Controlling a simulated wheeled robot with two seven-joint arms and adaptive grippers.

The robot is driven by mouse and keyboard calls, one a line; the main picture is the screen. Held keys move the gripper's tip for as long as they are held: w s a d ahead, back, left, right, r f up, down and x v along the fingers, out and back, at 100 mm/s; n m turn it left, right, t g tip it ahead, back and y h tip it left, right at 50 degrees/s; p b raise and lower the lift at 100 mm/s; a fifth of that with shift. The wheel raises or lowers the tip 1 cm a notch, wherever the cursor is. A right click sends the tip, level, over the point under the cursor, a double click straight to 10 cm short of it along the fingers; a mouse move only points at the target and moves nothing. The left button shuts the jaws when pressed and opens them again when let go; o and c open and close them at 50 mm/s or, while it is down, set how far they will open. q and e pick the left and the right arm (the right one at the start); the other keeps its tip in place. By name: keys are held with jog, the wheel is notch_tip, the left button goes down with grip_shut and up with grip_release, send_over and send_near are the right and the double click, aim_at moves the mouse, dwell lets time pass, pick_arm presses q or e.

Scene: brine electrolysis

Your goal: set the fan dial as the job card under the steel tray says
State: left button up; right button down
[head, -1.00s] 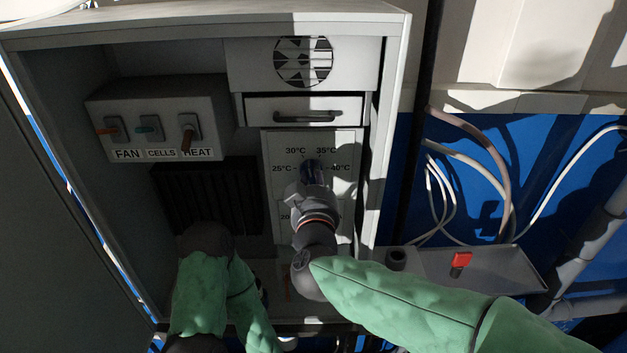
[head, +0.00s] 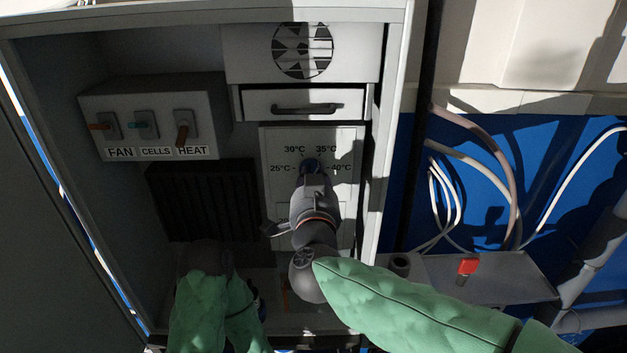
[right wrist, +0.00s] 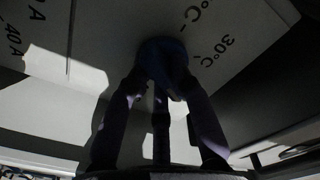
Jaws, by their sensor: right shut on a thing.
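The fan dial (head: 311,164) is a dark blue knob on a white panel (head: 348,147) marked 25°C, 30°C, 35°C and 40°C. My right gripper (head: 312,176) is shut on the dial from the front and hides most of it. In the right wrist view the fingers close around the blue dial (right wrist: 163,62), with the 30°C mark beside it. I cannot read where the dial points. My left gripper is hidden behind its green-sleeved arm at the cabinet's lower left. The steel tray (head: 500,283) stands outside the cabinet at right. No job card shows.
A switch box (head: 150,95) labelled FAN, CELLS and HEAT is at upper left. A drawer (head: 345,104) and a round fan grille (head: 302,50) are above the dial. A red-topped thing (head: 467,265) is on the tray. Pale hoses (head: 495,155) hang at right.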

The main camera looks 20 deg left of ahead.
dwell(0.5)
jog(key=c, duration=1.1)
grip_release()
jog(key=shift+s, duration=0.1)
jog(key=v, duration=1.1)
jog(key=shift+s+d, duration=0.2)
jog(key=shift+s, duration=0.15)
pick_arm(q)
jog(key=shift+f, duration=0.1)
